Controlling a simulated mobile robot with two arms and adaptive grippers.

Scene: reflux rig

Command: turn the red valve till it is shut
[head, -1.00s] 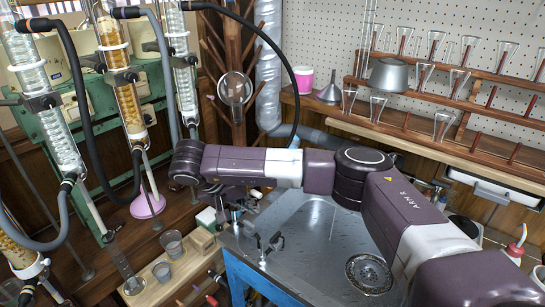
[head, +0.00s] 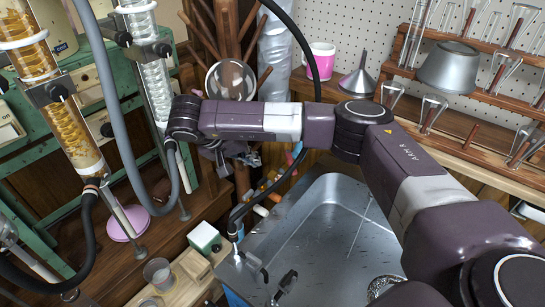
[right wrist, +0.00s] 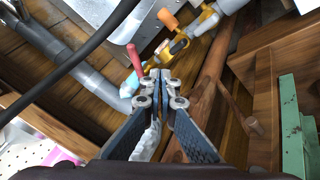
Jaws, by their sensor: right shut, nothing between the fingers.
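The red valve handle (right wrist: 133,57) shows in the right wrist view, just left of and beyond my right fingertips. It appears apart from them, beside a grey pipe and a light-blue piece (right wrist: 131,82). My right gripper (right wrist: 160,75) is shut and empty, its fingers pointing towards the valves. In the head view my right gripper (head: 248,157) hangs below the wrist, behind the sink's left rim. A row of small coloured handles (head: 264,188) lies just below it there; I cannot tell clearly which is the red one. My left gripper is not in view.
A yellow valve (right wrist: 179,44) and an orange handle (right wrist: 168,18) are close beyond the red one. A black hose (right wrist: 75,62) crosses the left of the wrist view. The metal sink (head: 335,205) and a green-white box (head: 204,237) stand near the arm.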

